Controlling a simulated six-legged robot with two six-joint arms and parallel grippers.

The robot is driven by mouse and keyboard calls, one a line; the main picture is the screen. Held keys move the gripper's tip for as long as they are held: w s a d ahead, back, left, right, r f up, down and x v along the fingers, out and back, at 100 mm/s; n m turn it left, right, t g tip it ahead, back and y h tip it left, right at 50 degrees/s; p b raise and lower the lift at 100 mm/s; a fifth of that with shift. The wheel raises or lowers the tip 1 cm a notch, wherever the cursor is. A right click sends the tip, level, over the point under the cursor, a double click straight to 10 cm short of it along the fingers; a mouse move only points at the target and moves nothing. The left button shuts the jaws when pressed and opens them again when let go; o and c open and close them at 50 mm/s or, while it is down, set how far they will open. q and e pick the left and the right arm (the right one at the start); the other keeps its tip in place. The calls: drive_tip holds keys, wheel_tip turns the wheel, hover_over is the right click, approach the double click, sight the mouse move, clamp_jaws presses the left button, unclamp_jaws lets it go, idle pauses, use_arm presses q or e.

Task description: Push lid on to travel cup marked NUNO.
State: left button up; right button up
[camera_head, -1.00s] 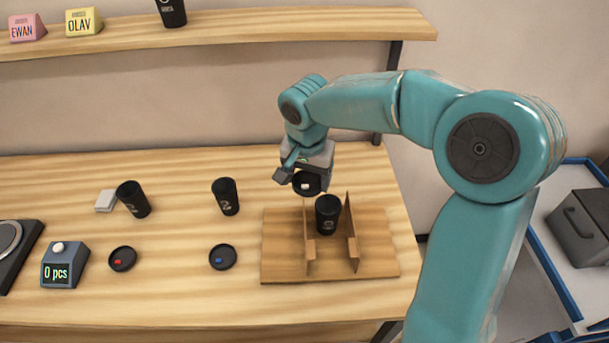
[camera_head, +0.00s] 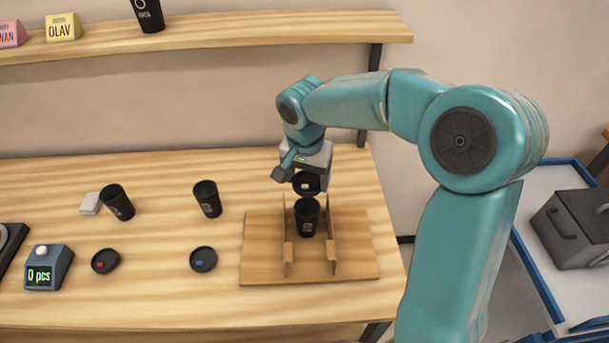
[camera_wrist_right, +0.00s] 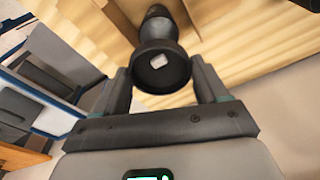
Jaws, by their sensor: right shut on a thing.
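A black travel cup (camera_head: 307,216) with a pale mark stands upright between two wooden walls of a wooden fixture (camera_head: 262,262). The mark is too small to read as a name. My right gripper (camera_head: 306,184) is shut on a black lid (camera_head: 307,187) with a white tab, held just above the cup. In the right wrist view the lid (camera_wrist_right: 160,76) sits between the fingers of the right gripper (camera_wrist_right: 160,82), with the cup (camera_wrist_right: 157,22) beyond it. Whether the lid touches the rim I cannot tell. My left gripper is out of view.
Two more black cups stand to the left, one (camera_head: 117,201) beside a white block (camera_head: 90,203), the other (camera_head: 207,198) nearer. Lids with a red tab (camera_head: 105,261) and a blue tab (camera_head: 204,259) lie in front. A counter (camera_head: 48,267) reads "0 pcs".

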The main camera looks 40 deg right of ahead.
drive_tip(key=shift+a+f+b, duration=0.1)
drive_tip(key=shift+f+b, duration=0.3)
drive_tip(key=shift+f, duration=0.1)
drive_tip(key=shift+f+b, duration=2.05)
drive_tip(key=shift+f, duration=0.65)
drive_tip(key=shift+f+b, duration=0.15)
drive_tip(key=shift+b, duration=0.35)
drive_tip(key=o, duration=1.1)
drive_tip(key=shift+c, duration=0.2)
